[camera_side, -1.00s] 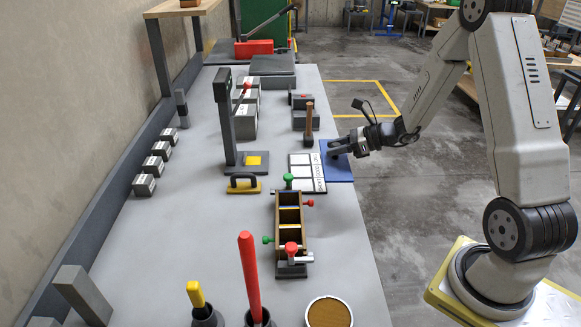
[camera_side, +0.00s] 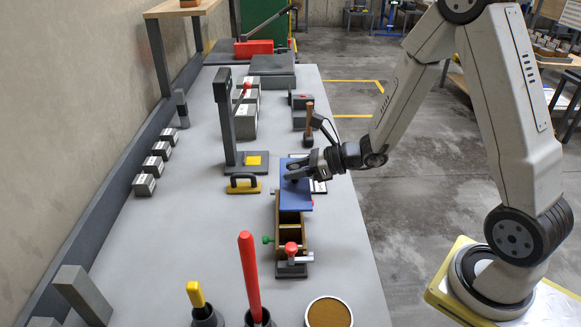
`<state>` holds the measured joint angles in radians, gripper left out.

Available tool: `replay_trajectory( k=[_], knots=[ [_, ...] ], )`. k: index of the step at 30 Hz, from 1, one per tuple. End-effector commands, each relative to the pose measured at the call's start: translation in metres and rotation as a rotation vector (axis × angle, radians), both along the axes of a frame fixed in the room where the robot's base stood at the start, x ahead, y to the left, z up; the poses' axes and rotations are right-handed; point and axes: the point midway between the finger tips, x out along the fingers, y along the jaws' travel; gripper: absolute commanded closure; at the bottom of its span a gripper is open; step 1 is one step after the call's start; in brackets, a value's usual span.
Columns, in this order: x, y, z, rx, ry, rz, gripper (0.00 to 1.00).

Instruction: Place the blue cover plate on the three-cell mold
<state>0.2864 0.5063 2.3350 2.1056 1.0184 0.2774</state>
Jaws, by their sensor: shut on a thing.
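The blue cover plate (camera_side: 295,197) is in my gripper (camera_side: 292,172), which is shut on it near its far end. The plate is over the far part of the three-cell mold (camera_side: 291,243), a long brown wooden box with dark ends. It hides the far cell and the green knob there; the nearer cells show open. I cannot tell whether the plate touches the mold or hangs just above it. A red-knobbed clamp (camera_side: 291,248) and a green knob (camera_side: 267,239) are at the mold's near end.
A yellow-based float (camera_side: 243,184) and a grey press stand (camera_side: 228,130) are left of the mold. A white-and-black card (camera_side: 319,186) is partly hidden behind the plate. A red-handled tool (camera_side: 249,275) and round pan (camera_side: 329,313) stand nearer. The table between is bare.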

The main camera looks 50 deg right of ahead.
Motion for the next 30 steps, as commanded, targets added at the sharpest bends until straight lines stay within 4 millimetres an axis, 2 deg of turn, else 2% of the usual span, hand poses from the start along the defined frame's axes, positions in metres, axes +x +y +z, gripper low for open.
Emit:
replay_trajectory(
  k=[3, 8, 17, 30],
  knots=[
    [-0.004, 0.017, 0.000, -0.002, 0.005, 0.005, 1.00],
    [-0.007, 0.026, 0.000, -0.006, 0.008, 0.004, 1.00],
    [-0.008, 0.027, -0.004, -0.005, 0.010, 0.004, 1.00],
    [-0.008, 0.027, -0.040, -0.005, 0.011, 0.003, 1.00]
  ],
)
